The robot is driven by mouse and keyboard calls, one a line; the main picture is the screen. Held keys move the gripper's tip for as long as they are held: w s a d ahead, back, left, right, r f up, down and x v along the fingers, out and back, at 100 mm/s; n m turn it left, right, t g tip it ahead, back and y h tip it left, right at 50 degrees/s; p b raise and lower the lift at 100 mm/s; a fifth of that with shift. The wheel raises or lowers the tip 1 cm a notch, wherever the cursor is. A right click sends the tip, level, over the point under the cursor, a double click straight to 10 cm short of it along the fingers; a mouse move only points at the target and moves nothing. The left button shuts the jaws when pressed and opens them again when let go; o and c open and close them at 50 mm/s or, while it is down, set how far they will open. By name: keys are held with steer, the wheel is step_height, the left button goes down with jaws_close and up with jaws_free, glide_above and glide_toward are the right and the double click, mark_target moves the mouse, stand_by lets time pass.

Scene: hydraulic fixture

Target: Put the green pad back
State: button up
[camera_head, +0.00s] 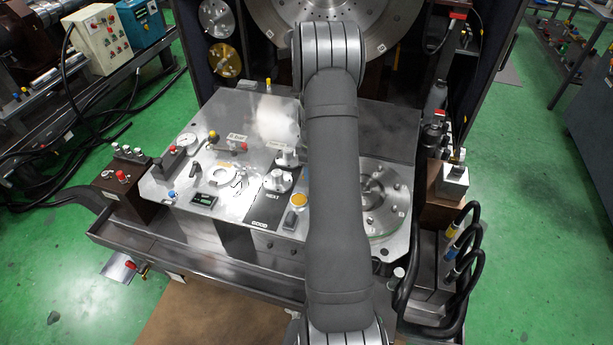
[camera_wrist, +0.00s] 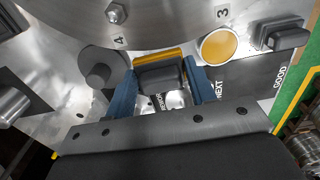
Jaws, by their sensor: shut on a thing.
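In the wrist view my gripper (camera_wrist: 162,72) has its two blue fingers on either side of a dark grey block with a yellow-gold edge (camera_wrist: 160,76). It is shut on this block. No green surface shows on the block, so I cannot tell if it is the green pad. No separate green pad stands out in either view. The large metal disc (camera_wrist: 165,22), marked 3 and 4, is close beyond the block; I cannot tell if they touch. In the head view my arm hides my gripper and the block. The disc (camera_head: 398,205) shows at the fixture's right.
The metal fixture top (camera_head: 205,200) carries knobs, a gauge and a small display. A yellow round button (camera_wrist: 218,46) and a dark switch (camera_wrist: 284,34) sit near my gripper, beside the NEXT and GOOD labels. Black hoses (camera_head: 463,265) curve at the right.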

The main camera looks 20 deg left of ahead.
steer(key=shift+w+a+f, duration=0.15)
steer(key=shift+a+f, duration=0.3)
steer(key=shift+a, duration=0.25)
steer(key=shift+f, duration=2)
steer(key=shift+f, duration=0.1)
steer(key=o, duration=1)
step_height(320, 180, up, 12)
steer(key=shift+r, duration=0.15)
